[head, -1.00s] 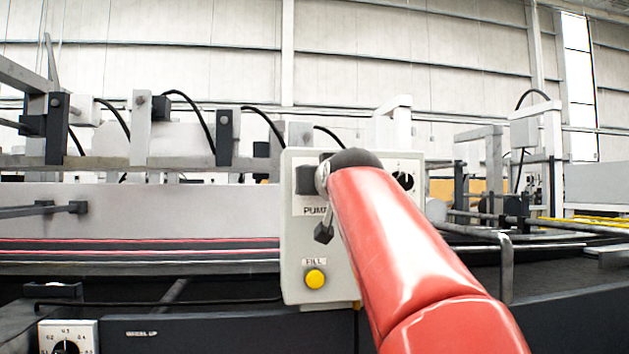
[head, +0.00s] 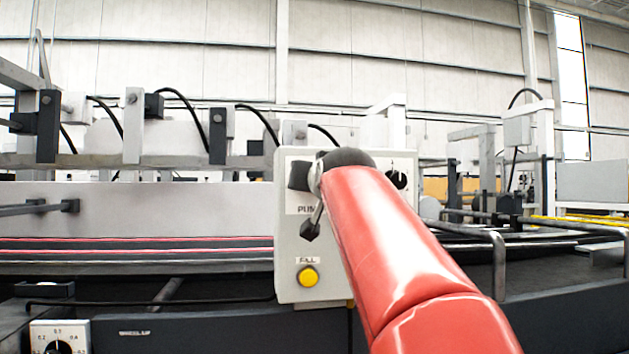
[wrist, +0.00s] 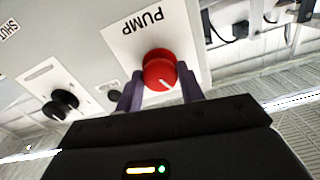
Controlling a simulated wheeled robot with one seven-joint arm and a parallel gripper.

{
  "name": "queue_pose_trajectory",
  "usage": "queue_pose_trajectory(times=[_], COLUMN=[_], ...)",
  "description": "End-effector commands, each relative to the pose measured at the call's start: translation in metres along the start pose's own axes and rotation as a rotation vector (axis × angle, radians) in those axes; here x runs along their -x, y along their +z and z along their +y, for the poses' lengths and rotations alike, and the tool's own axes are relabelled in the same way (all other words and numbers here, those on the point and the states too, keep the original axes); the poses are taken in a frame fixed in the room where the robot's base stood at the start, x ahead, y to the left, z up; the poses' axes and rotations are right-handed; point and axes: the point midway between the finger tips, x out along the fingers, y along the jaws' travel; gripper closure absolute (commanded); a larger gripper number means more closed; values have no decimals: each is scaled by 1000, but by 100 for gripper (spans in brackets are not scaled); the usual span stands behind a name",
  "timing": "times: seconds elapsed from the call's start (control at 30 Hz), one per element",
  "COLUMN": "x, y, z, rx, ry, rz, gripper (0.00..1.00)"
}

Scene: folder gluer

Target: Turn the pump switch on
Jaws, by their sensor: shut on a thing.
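The pump switch is a round red knob (wrist: 158,70) with a short white mark, on a white plate lettered PUMP (wrist: 140,28) in the wrist view. My gripper (wrist: 160,82) has one dark finger on each side of the knob and is shut on it. In the head view, the grey control box (head: 290,262) faces me, and my red arm reaches to its upper left part. There, the dark end of my gripper (head: 299,176) covers the knob and part of the PUMP label (head: 304,210).
A yellow FILL button (head: 308,277) sits low on the same box. A black knob (head: 398,179) is at its upper right, partly beside my arm; a black knob (wrist: 60,104) also shows in the wrist view. Machine rails (head: 130,262) run left of the box.

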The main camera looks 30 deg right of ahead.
Motion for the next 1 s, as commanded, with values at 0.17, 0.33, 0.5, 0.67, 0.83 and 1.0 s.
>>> queue_pose_trajectory(times=[0.17,0.33,0.5,0.67,0.83,1.0], x=[0,0,0,0,0,0], y=[0,0,0,0,0,0], z=[0,0,0,0,0,0], rx=[-148,-310,-472,-623,-775,-903], ry=[1,1,1,0,1,1], rz=[-2,-1,-2,-2,-2,-1], gripper=[85,85,85,85,85,85])
